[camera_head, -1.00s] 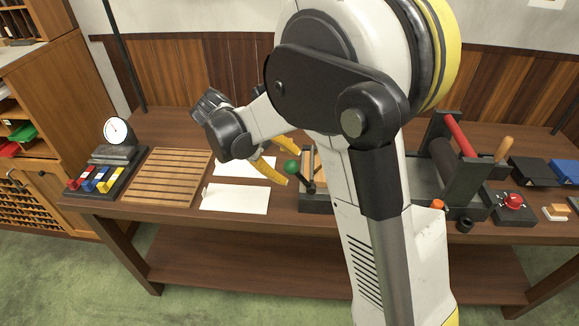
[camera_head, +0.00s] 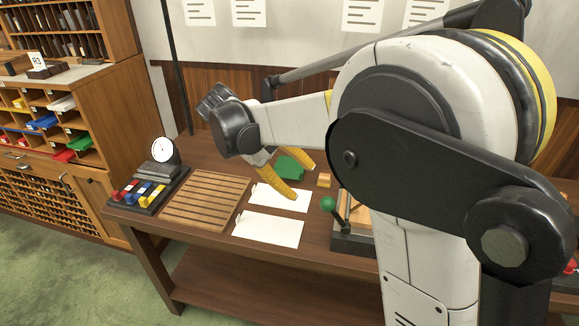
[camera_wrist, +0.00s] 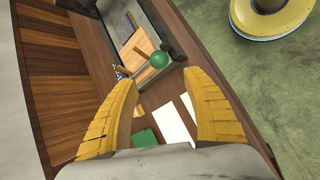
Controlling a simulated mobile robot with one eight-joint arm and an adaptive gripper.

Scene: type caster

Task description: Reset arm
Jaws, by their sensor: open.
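My gripper (camera_head: 296,180) has two yellow fingers and hangs above the workbench (camera_head: 205,262), over the white sheets. In the wrist view my gripper (camera_wrist: 163,112) has its fingers spread wide with nothing between them. A green block (camera_head: 290,163) lies on the bench behind the fingers; it also shows in the wrist view (camera_wrist: 144,138). My large white and black arm covers the right side of the head view and hides the bench there.
A slatted wooden tray (camera_head: 203,203), a dial gauge device (camera_head: 160,165) and white sheets (camera_head: 268,229) are on the bench. A green-knobbed lever (camera_head: 328,203) stands right of the sheets. A wooden cabinet (camera_head: 135,100) is at left. Green floor (camera_head: 50,270) is open in front.

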